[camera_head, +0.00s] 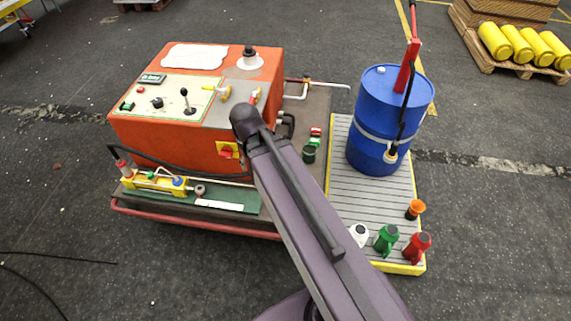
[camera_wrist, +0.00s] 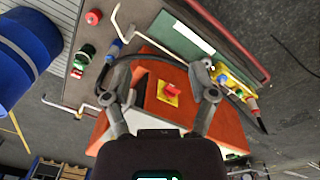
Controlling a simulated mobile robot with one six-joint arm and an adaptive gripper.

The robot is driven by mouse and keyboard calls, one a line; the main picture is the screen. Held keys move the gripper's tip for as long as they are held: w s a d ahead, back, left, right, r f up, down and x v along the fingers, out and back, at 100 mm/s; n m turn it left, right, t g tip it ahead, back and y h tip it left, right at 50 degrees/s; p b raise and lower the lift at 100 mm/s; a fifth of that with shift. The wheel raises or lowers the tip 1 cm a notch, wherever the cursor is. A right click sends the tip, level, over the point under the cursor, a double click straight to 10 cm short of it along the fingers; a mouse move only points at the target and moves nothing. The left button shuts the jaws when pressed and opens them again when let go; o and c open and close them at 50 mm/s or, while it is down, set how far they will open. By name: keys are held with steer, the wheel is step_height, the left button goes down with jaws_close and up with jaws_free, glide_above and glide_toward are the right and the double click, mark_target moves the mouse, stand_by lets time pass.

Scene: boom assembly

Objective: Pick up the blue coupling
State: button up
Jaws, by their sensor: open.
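A small blue coupling (camera_wrist: 115,46) shows in the wrist view, beside the dark hose that loops to the orange machine. It lies up and left of the space between my fingers, apart from them. My gripper (camera_wrist: 155,88) is open and empty, its two fingers spread over the orange machine (camera_wrist: 147,88) with its red-and-yellow switch (camera_wrist: 171,92). In the camera_head view my arm crosses the machine's right front and hides part of that area; I cannot make out the coupling there.
A blue drum (camera_head: 378,125) stands on a grated platform (camera_head: 342,140), with several coloured bottles at its front. Red and green parts and a dark green cup (camera_head: 309,153) sit on the machine's base. A yellow fixture (camera_head: 152,182) is at the left front. Open floor lies left.

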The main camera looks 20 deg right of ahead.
steer(key=w+d+f+n+t+h+b, duration=0.1)
steer(key=w+d+f+n+h+b, duration=0.2)
steer(key=w+f+n+b, duration=0.3)
steer(key=w+d+f+n+h+b, duration=0.3)
steer(key=w+f+n+h+b, duration=0.2)
steer(key=f+b, duration=0.8)
steer(key=w+d+f+n+t+h+b, duration=0.1)
steer(key=w+d+f+n+h+b, duration=0.2)
steer(key=w+f+n+b, duration=0.5)
steer(key=w+f+h+b, duration=0.1)
steer(key=w+b, duration=0.2)
steer(key=b, duration=0.9)
steer(key=shift+w+d+f+n+t+h, duration=0.3)
steer(key=shift+f+h, duration=0.05)
steer(key=shift+h, duration=0.05)
steer(key=shift+d, duration=0.1)
steer(key=b+x, duration=0.3)
steer(key=x, duration=0.5)
steer(key=shift+d+f, duration=0.1)
steer(key=shift+b+x, duration=1.25)
steer(key=shift+x, duration=1.45)
